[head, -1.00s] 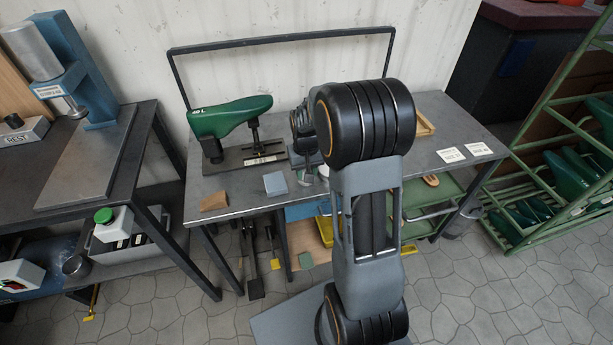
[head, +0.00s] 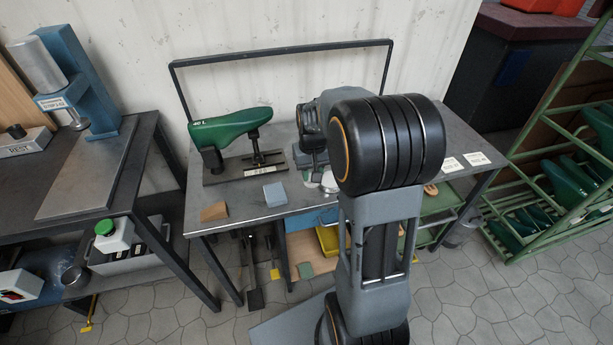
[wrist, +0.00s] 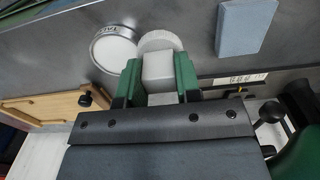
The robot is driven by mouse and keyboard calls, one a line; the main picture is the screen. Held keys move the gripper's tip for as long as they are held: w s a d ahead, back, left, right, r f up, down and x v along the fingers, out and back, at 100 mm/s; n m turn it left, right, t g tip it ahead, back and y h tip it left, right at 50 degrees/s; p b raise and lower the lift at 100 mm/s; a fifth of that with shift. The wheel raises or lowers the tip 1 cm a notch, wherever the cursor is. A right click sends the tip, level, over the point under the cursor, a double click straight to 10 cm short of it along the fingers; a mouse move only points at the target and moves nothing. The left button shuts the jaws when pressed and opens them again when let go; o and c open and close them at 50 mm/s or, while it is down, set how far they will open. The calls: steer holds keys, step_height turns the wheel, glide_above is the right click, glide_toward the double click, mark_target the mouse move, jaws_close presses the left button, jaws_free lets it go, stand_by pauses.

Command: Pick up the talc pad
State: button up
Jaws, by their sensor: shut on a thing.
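In the wrist view, my gripper (wrist: 157,72) has its green fingers closed on the pale grey block handle of the talc pad (wrist: 160,40). The pad's round, whitish rim shows just beyond the fingertips. A round white dish with a lettered rim (wrist: 116,50) is beside it on the left. I cannot tell whether the pad touches the bench or hangs just above it. In the head view, my gripper (head: 314,176) is low over the bench near the white dish (head: 330,183), partly hidden by my arm.
A wooden tray (wrist: 45,103) is on the other side. A dark frame (head: 280,52) rises behind. A green rack (head: 540,150) stands right.

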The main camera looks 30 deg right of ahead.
steer(key=s+d+r, duration=0.5)
steer(key=s+r, duration=0.2)
steer(key=s, duration=0.3)
steer(key=shift+s+r, duration=0.15)
steer(key=shift+s, duration=0.15)
steer(key=o, duration=0.3)
steer(key=shift+c, duration=1.2)
